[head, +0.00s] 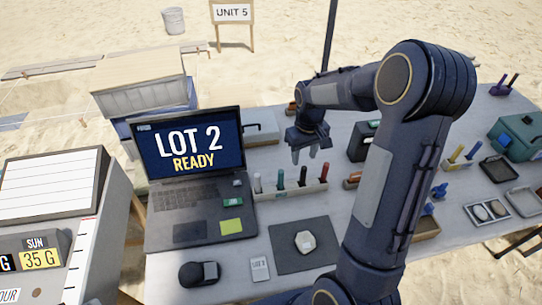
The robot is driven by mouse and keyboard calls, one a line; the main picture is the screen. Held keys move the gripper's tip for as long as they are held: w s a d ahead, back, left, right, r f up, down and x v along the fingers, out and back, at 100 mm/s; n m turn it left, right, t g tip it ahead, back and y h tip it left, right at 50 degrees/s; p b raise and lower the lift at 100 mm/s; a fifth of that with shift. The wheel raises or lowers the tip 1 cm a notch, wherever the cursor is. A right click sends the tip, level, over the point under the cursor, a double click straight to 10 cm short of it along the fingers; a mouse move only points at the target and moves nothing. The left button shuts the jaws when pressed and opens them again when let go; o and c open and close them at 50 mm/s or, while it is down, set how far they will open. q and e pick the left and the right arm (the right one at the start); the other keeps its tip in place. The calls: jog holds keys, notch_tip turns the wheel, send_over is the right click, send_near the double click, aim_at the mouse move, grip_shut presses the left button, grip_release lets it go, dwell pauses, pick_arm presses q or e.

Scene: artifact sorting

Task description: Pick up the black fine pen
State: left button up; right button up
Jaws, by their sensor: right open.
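A pale pen rack (290,194) stands on the table just right of the laptop, with several pens upright in it. From left to right they are a whitish pen (257,184), a dark greenish pen (281,180), a red pen (303,176) and a dark pen (324,171). The dark pen at the right end looks most like the black one, but its colour is hard to tell. My right gripper (311,154) is open and empty above and behind the rack, fingers pointing down, apart from the pens. My left gripper is out of view.
The laptop (187,165) reads "LOT 2 READY". A dark mat (283,258) with a pale stone (305,242) lies in front of the rack. My right arm hides part of the table's right side. A green case (518,137) and trays (497,169) stand far right.

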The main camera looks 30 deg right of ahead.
aim_at(304, 168)
jog(key=f, duration=0.4)
jog(key=s+f, duration=0.1)
jog(key=f, duration=0.2)
jog(key=shift+p, duration=0.4)
jog(key=shift+f, duration=0.45)
grip_shut()
